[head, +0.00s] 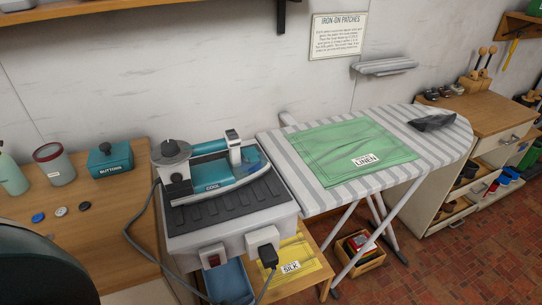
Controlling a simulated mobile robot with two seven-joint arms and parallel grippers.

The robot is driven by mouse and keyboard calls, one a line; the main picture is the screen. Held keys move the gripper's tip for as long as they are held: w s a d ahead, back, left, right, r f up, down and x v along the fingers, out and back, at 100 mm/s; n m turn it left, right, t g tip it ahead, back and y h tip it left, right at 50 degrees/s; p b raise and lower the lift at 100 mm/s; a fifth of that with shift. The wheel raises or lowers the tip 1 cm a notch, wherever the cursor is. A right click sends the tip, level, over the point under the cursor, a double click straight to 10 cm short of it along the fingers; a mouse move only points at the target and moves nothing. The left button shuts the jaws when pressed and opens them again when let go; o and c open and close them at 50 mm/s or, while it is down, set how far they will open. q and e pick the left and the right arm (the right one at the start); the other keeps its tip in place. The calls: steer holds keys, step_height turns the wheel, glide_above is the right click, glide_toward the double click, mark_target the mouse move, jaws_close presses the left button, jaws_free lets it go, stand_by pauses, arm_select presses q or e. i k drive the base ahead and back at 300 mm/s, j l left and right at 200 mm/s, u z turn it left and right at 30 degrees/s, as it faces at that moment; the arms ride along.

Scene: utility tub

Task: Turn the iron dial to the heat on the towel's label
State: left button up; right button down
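A green towel (345,143) lies flat on the striped ironing board (295,178). Its white label (367,160) reads LINEN. The teal and white iron (222,168) rests on a grey ribbed stand (232,203) left of the board. A grey round dial (170,151) with a black knob sits at the iron's left end. The dial's markings and setting are too small to read. A plate on the iron's side reads COOL. Neither of my grippers shows in the head view.
A yellow cloth (297,262) labelled SILK lies on a low shelf. The power cord (129,232) loops left of the stand to a plug (267,254) at its front. A red switch (213,259) is beside it. A teal BUTTONS box (110,160) stands on the left table.

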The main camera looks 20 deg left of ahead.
mark_target(171, 148)
steer(key=u, duration=1.45)
